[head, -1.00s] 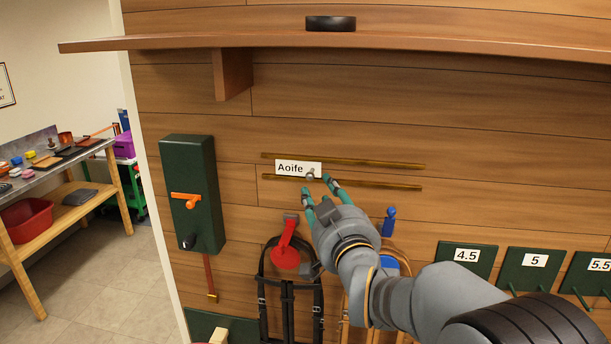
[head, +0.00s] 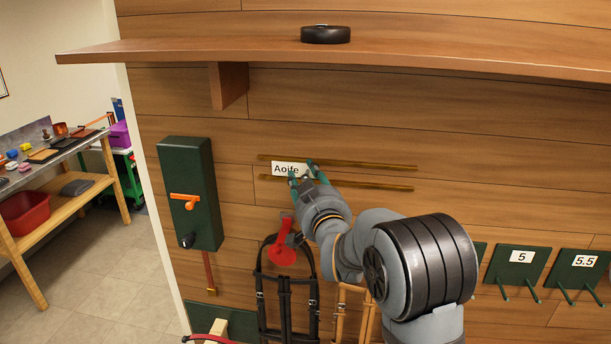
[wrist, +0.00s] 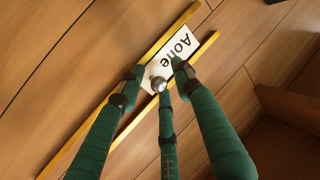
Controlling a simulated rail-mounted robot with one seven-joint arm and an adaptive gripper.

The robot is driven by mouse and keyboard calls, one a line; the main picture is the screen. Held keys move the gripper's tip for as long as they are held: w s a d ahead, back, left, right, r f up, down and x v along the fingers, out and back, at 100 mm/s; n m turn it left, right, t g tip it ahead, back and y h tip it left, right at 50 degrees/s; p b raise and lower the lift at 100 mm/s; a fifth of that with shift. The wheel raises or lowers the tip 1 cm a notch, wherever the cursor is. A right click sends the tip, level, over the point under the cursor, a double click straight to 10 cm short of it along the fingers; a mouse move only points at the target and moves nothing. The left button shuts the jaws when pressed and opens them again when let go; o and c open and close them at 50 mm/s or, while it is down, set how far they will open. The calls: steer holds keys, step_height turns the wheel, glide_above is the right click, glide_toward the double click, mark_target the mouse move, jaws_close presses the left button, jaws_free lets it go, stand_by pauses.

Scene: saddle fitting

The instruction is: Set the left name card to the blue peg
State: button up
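The white name card (head: 281,169) reading "Aoife" sits between two brass rails (head: 375,166) on the plank wall, near their left end. In the wrist view the card (wrist: 172,54) shows a round metal knob (wrist: 159,84) near its end. My gripper (head: 301,171) is at the card, its green fingers spread. In the wrist view the fingers of my gripper (wrist: 158,82) stand around the knob, with gaps beside it; contact is unclear. The blue peg is hidden behind my arm. No second name card is visible.
Below the rails hang a red peg piece (head: 283,256) and dark straps (head: 286,290). A green box with an orange handle (head: 185,199) is at left. A shelf (head: 420,58) juts out above. Green plates marked 5 (head: 520,257) and 5.5 stand at right. The rails are clear rightward.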

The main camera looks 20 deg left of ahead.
steer(key=shift+c, duration=0.7)
jaws_close()
steer(key=shift+r, duration=0.15)
